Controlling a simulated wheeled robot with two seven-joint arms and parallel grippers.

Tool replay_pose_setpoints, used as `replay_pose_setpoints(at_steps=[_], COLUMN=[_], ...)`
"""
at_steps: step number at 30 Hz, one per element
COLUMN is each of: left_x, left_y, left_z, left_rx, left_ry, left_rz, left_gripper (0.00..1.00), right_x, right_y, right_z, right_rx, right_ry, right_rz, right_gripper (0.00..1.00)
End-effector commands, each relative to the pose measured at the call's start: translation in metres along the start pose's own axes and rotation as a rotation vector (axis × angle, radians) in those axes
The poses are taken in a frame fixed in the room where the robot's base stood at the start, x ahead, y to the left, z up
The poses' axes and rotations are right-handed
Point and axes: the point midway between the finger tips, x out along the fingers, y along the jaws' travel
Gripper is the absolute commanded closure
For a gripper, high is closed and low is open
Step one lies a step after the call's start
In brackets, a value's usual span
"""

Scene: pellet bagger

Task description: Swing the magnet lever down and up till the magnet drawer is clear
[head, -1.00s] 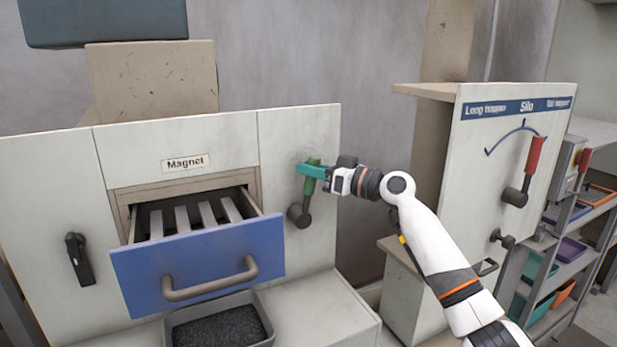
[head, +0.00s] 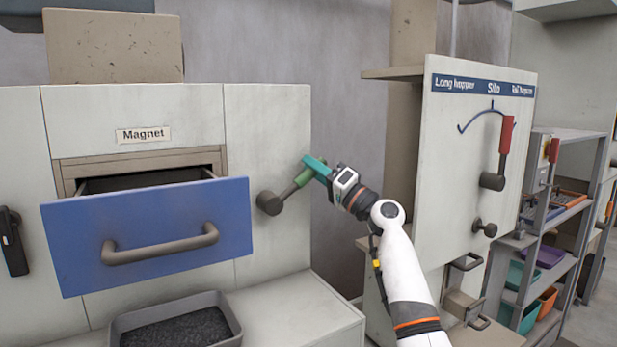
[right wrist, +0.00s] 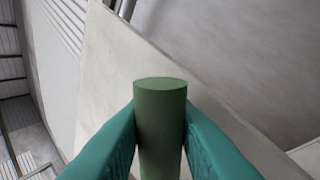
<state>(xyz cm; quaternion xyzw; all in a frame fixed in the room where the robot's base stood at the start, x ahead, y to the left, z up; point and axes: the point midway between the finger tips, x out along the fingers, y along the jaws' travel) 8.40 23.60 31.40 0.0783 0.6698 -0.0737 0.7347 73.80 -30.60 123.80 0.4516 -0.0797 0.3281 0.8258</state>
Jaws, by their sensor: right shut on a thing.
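The magnet drawer (head: 75,232) is pulled out, with a blue front and a grey bar handle (head: 160,245). From this angle the inside is mostly hidden and dark. The magnet lever (head: 290,191) has a green grip on a dark round pivot, on the panel right of the drawer. It slants up and to the right. My right gripper (head: 318,168) is shut on the green grip near its end. In the right wrist view the green grip (right wrist: 160,130) stands between the two teal fingers. My left gripper is not in view.
A grey tray of dark pellets (head: 180,330) sits on the ledge below the drawer. A black latch (head: 12,241) is on the left panel. The silo panel (head: 460,150) with a red-gripped lever (head: 505,140) stands to the right. Shelves with coloured bins (head: 545,260) are farther right.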

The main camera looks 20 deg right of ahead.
Motion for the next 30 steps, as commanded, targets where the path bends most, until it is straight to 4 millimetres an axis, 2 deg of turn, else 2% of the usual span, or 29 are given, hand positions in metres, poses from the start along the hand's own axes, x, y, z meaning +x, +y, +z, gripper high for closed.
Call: replay_pose_setpoints(at_steps=[1,6,22,23,24,26,30], left_x=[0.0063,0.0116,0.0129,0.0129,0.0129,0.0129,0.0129], left_y=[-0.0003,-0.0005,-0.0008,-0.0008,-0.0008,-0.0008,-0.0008], left_z=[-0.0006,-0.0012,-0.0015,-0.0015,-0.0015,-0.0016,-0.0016], left_rx=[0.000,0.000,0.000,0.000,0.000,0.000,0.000], left_ry=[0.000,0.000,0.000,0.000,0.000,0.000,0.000], left_rz=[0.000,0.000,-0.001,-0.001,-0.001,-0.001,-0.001], left_gripper=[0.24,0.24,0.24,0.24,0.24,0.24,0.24], right_x=[-0.0027,-0.0053,-0.0058,-0.0059,-0.0059,-0.0058,-0.0058], right_y=[-0.0047,-0.0082,-0.0091,-0.0092,-0.0091,-0.0091,-0.0090], right_z=[-0.0028,-0.0017,-0.0011,-0.0011,-0.0011,-0.0011,-0.0010], right_rx=[0.016,0.054,0.071,0.071,0.071,0.071,0.070], right_ry=[-0.010,-0.036,-0.047,-0.047,-0.047,-0.047,-0.047], right_rz=[0.001,0.003,0.003,0.003,0.003,0.003,0.003], right_gripper=[1.00,1.00,1.00,0.72,0.65,0.55,0.55])
